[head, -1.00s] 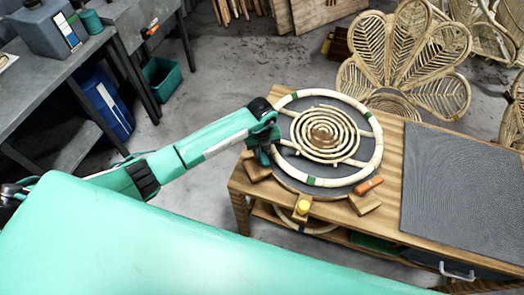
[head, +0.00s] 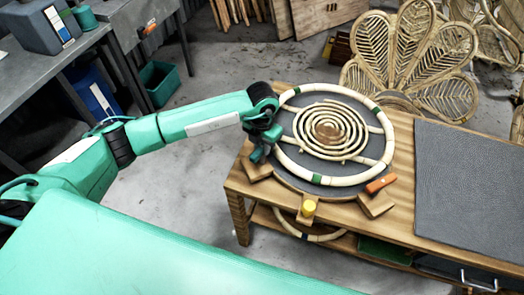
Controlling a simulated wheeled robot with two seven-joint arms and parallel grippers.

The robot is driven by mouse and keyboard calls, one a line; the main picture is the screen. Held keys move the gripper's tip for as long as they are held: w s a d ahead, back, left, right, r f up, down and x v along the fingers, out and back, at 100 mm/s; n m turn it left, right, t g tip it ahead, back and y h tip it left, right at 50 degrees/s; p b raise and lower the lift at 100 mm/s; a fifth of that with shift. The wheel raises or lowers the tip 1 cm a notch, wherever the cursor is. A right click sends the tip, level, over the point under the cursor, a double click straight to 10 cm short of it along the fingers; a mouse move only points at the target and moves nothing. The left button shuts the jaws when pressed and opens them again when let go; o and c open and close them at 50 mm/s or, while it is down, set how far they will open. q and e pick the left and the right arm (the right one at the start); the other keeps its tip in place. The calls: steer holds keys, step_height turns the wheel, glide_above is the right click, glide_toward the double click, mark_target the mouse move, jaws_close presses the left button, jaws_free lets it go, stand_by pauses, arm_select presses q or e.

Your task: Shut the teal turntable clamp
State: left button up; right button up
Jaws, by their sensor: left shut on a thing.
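The round turntable (head: 292,172) lies on the wooden table, with a cane ring (head: 345,181) and a coiled rattan spiral (head: 330,132) on top. My left gripper (head: 261,150) is at its left edge, pointing down and shut on the teal turntable clamp (head: 257,156). The gripper hides much of the clamp, so its exact lever angle is hard to tell. The clamp's wooden block (head: 257,170) shows just below it. My right gripper is not in view.
A yellow clamp (head: 309,208) and an orange clamp (head: 381,184) sit at the turntable's front edge. A dark mat (head: 465,190) covers the table's right side. Rattan chair backs (head: 415,55) stand behind. A grey bench (head: 30,90) is at the left.

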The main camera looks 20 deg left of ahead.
arm_select(q)
steer(key=m+b, duration=0.3)
steer(key=shift+w+f+b, duration=0.1)
steer(key=shift+f+b, duration=0.05)
steer(key=shift+b, duration=0.2)
steer(key=shift+m+b, duration=0.65)
steer(key=shift+m, duration=0.05)
steer(key=shift+r+m+b, duration=0.2)
steer(key=shift+m+b, duration=0.4)
steer(key=shift+m, duration=0.1)
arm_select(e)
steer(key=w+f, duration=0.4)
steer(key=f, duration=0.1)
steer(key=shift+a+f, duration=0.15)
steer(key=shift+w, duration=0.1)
arm_select(q)
steer(key=o, duration=1)
